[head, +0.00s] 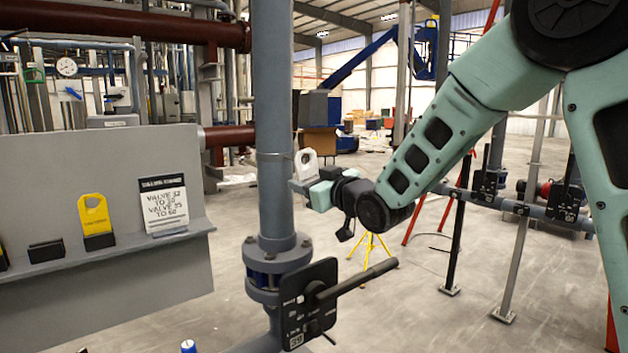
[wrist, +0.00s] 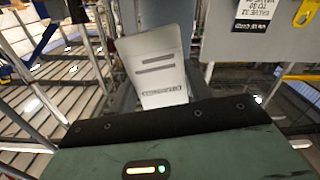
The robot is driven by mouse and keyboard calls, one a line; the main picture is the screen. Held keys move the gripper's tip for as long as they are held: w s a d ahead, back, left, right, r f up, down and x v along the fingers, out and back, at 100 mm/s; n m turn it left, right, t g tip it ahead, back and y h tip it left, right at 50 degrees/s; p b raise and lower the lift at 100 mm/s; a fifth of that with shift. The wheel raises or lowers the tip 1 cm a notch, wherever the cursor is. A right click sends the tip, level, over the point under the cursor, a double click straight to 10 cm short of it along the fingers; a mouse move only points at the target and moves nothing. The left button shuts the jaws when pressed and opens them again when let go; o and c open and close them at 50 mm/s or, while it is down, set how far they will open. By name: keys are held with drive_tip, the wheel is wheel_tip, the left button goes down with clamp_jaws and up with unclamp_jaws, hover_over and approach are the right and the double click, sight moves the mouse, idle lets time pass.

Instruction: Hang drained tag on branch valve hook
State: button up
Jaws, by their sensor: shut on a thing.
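A white tag (head: 306,163) with a hole near its top stands upright in my gripper (head: 305,187). My gripper is shut on it, just right of the grey vertical pipe (head: 273,120). In the wrist view the tag (wrist: 155,70) shows its pale face with dark printed lines, slightly tilted. A thin band circles the pipe near the tag's height; I cannot clearly make out a hook there. The valve (head: 308,302), with a black plate and a long dark lever, sits lower on the pipe, below my gripper.
A grey panel with a shelf (head: 120,247) stands at the left. The shelf holds a yellow tag (head: 95,217), an empty-looking black holder (head: 46,251) and a printed sign (head: 162,206). A horizontal pipe with more black valve plates (head: 487,184) runs at the right. Open floor lies behind.

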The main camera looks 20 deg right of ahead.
drive_tip(key=shift+p+x, duration=0.65)
drive_tip(key=shift+x, duration=0.85)
drive_tip(key=shift+w+a+f+b, duration=0.25)
drive_tip(key=shift+w+f+b, duration=0.35)
drive_tip(key=shift+b, duration=0.55)
drive_tip(key=o, duration=1)
drive_tip(key=shift+f, duration=0.1)
